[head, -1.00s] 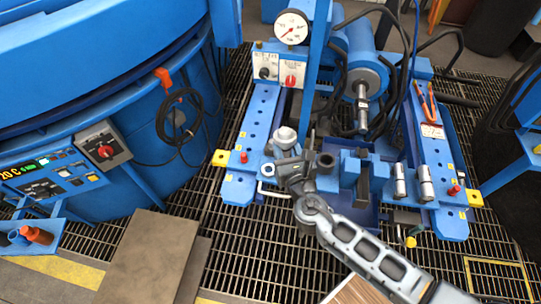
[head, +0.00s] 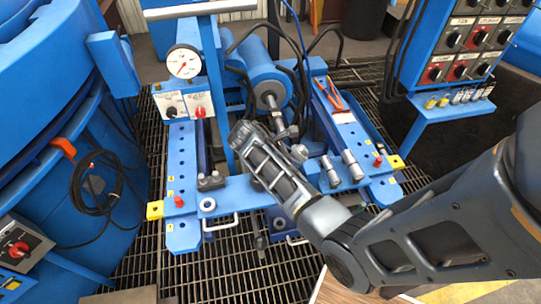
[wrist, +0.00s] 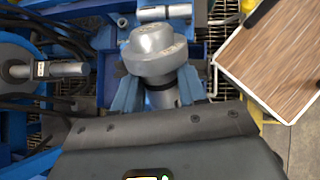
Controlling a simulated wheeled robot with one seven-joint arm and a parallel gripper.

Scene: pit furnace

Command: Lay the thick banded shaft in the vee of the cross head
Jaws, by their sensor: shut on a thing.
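My gripper (wrist: 162,96) is shut on the thick banded shaft (wrist: 156,50) in the wrist view. The shaft's pale stepped metal head faces the camera, with a dark band below it. Blue sloping pieces (wrist: 126,94) flank the shaft. Whether it touches them is not clear, and its lower end is hidden. In the head view the blue cross head (head: 240,190) spans the two rails. My arm covers its middle, so the vee is hidden there.
The ram (head: 269,103) points at the cross head from behind. Red-handled pliers (head: 334,94) lie on the right rail. A pressure gauge (head: 184,62) rises at the back left. A brown board (wrist: 275,60) is near on the right.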

